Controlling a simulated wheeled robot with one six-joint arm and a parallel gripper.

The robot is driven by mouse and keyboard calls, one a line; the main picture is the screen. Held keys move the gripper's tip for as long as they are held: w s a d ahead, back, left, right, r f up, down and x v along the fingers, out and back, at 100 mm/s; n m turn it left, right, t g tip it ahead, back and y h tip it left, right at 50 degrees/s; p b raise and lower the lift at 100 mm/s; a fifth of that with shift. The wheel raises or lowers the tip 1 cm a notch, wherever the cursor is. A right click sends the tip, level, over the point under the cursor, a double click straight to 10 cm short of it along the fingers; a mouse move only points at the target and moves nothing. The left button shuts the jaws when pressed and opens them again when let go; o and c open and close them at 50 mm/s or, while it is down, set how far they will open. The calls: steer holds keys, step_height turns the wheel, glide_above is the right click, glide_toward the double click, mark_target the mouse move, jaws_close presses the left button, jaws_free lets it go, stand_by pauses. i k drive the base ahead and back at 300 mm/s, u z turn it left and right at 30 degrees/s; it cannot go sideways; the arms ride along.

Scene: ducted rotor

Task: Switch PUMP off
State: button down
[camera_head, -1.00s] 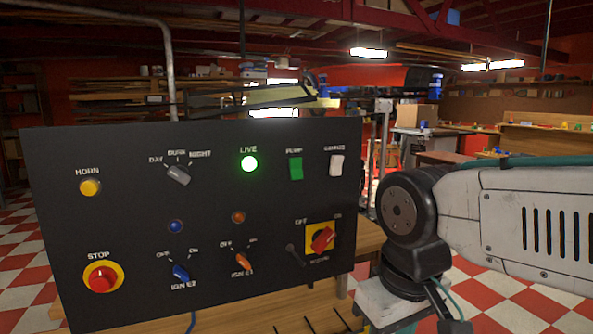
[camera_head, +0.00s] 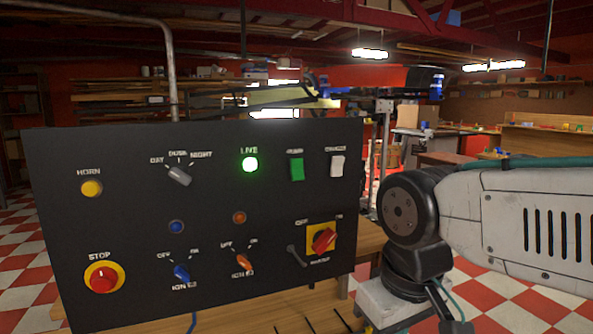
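The PUMP switch (camera_head: 296,169) is a green rocker in the upper right part of a black control panel (camera_head: 130,225). Its label above is blurred in this frame. I cannot tell from its shape which way the rocker is tipped. A LIVE lamp (camera_head: 250,164) to its left glows bright green. A white rocker (camera_head: 337,166) sits to its right. My arm reaches in from the right, beside the panel. My gripper is not clearly seen; only arm links show, apart from the switch.
The panel also carries a yellow HORN button (camera_head: 91,189), a red STOP button (camera_head: 103,279), a grey selector (camera_head: 179,175), a blue knob (camera_head: 181,272), an orange knob (camera_head: 243,262) and a red rotary switch (camera_head: 323,239). It stands on a wooden table (camera_head: 368,241).

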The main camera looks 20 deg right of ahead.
mark_target(295, 164)
steer(key=u, duration=1.8)
steer(key=k, duration=1.15)
steer(key=z, duration=1.8)
steer(key=i, duration=0.5)
